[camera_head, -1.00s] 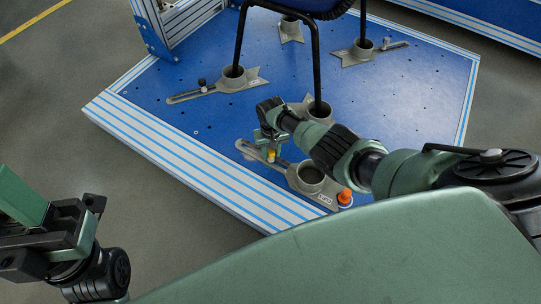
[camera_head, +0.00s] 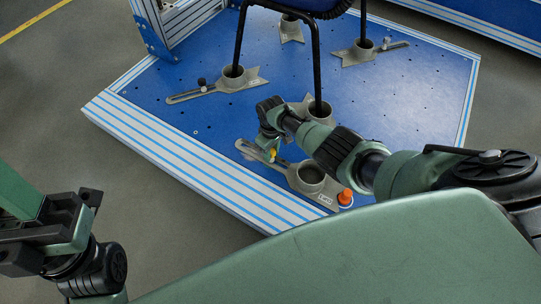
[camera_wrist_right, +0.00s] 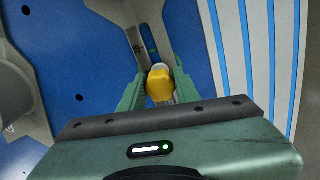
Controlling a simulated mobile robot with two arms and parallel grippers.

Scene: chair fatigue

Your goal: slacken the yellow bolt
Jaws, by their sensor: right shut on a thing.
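The yellow bolt (camera_head: 273,154) sits in the slot of a grey clamp bracket (camera_head: 284,168) near the front edge of the blue platform. My right gripper (camera_head: 270,148) is at the bolt from above. In the right wrist view the yellow bolt head (camera_wrist_right: 160,84) lies between the two green fingers of the right gripper (camera_wrist_right: 158,88), which are shut on it. Part of the bolt is hidden by the fingers in the head view. My left gripper (camera_head: 75,215) is at the lower left, off the platform and away from the bolt; its fingertips are not clear.
An orange knob (camera_head: 345,197) stands at the right end of the same bracket, beside its round cup (camera_head: 311,178). Black chair legs (camera_head: 315,70) rise close behind my right gripper. Another bracket with a black knob (camera_head: 202,82) lies further left.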

